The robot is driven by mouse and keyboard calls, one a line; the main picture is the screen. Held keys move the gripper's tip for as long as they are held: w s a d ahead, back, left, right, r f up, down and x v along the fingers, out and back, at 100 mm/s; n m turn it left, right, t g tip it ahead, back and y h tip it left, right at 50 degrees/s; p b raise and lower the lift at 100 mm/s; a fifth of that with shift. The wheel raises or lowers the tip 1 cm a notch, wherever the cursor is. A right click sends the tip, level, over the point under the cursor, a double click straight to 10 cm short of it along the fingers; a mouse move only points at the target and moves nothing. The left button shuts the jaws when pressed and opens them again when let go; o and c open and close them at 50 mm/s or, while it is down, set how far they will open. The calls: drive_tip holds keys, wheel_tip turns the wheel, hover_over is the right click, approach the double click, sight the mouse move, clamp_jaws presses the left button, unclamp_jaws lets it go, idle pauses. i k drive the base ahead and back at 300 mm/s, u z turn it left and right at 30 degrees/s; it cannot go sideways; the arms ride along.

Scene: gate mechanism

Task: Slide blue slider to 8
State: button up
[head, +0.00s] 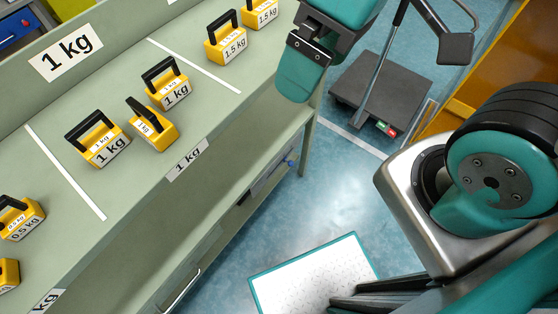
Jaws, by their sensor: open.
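No blue slider and no scale with an 8 can be made out in the head view. My gripper (296,80) hangs at the top centre, a teal rounded end below a dark bolted bracket. It is open, and I see nothing held in it. It is in front of the right end of a green bench; its height and distance from the bench cannot be judged.
The green bench (215,110) carries several yellow weights with black handles, among them a 1 kg one (104,142) and a 1.5 kg one (226,43). A dark floor platform (390,85) stands right of my gripper. Blue floor (285,225) lies open before the bench.

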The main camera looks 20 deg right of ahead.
sight(291, 163)
drive_tip(key=z, duration=0.45)
drive_tip(key=k, duration=0.6)
drive_tip(key=z, duration=1)
drive_tip(key=k, duration=0.7)
drive_tip(key=u, duration=0.3)
drive_tip(key=i, duration=0.8)
drive_tip(key=u, duration=0.4)
